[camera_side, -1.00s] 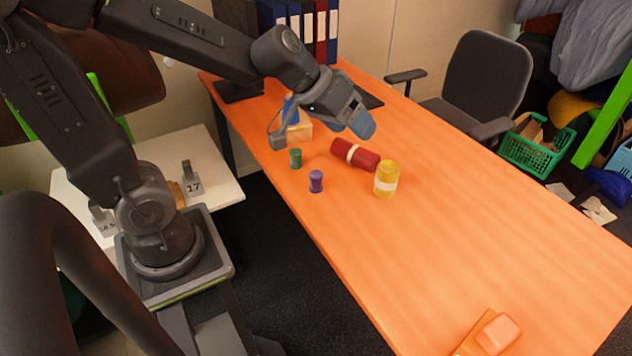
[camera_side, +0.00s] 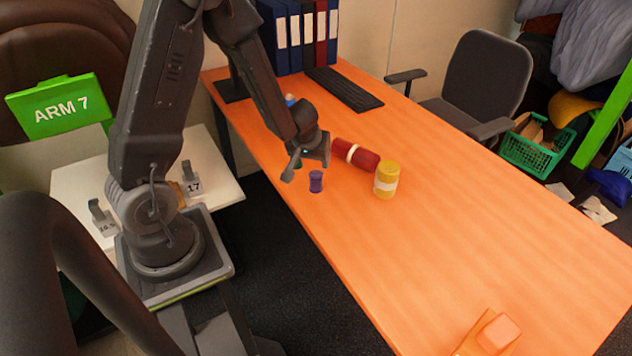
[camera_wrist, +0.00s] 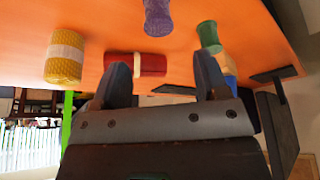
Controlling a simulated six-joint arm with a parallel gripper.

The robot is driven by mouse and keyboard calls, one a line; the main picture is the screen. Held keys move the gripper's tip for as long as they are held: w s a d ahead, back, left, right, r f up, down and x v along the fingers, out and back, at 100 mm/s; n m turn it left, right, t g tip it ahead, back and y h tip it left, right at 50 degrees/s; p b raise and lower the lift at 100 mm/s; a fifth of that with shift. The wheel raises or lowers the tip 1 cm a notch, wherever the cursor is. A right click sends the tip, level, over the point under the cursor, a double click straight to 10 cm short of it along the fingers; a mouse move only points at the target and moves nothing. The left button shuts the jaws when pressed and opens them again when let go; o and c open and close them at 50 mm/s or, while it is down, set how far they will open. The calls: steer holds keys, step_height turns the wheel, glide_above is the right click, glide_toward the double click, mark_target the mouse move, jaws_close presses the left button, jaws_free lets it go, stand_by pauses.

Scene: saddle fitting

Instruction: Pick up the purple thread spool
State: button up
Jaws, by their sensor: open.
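The purple thread spool (camera_side: 316,181) stands upright on the orange table near its left edge. It also shows at the top of the wrist view (camera_wrist: 158,17), partly cut off by the frame edge. My gripper (camera_side: 310,165) is just above and behind the spool in the side view. In the wrist view its two fingers (camera_wrist: 162,75) are spread apart with nothing between them, and the purple spool lies beyond the fingertips. The fingertips are partly hidden in the side view.
A green spool (camera_wrist: 208,35) stands close by and is mostly hidden behind my gripper in the side view. A red roll (camera_side: 358,155) lies on its side, with a yellow spool (camera_side: 386,180) beside it. A keyboard (camera_side: 345,89) lies farther back. The table's right half is mostly clear.

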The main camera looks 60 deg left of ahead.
mark_target(315, 176)
steer(key=shift+x, duration=3.05)
steer(key=shift+d+x, duration=0.15)
steer(key=shift+x, duration=1.2)
steer(key=shift+d+x, duration=0.15)
steer(key=shift+x, duration=1.15)
steer(key=shift+s+f, duration=0.15)
steer(key=shift+c, duration=0.3)
steer(key=c, duration=0.8)
steer(key=shift+c, duration=0.2)
